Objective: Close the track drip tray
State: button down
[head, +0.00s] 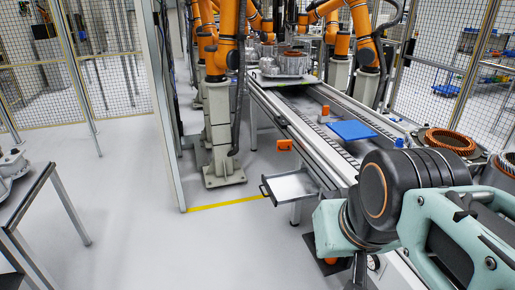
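The drip tray (291,186) is a shallow, light-coloured tray with a dark rim. It sticks out from the near left side of the conveyor track (309,132), below the track's edge, so it stands open. A dark handle-like bar (268,191) is at its outer left end. My arm fills the lower right of the head view, to the right of the tray. My gripper is not clearly visible, and its fingers cannot be made out.
A metal housing (285,65) and a blue plate (351,130) are on the track. A table (28,195) stands at the left.

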aim_at(295, 186)
jog(key=i+j, duration=0.1)
jog(key=i, duration=0.45)
jog(key=i+j, duration=0.1)
jog(key=i, duration=0.45)
jog(key=z, duration=0.05)
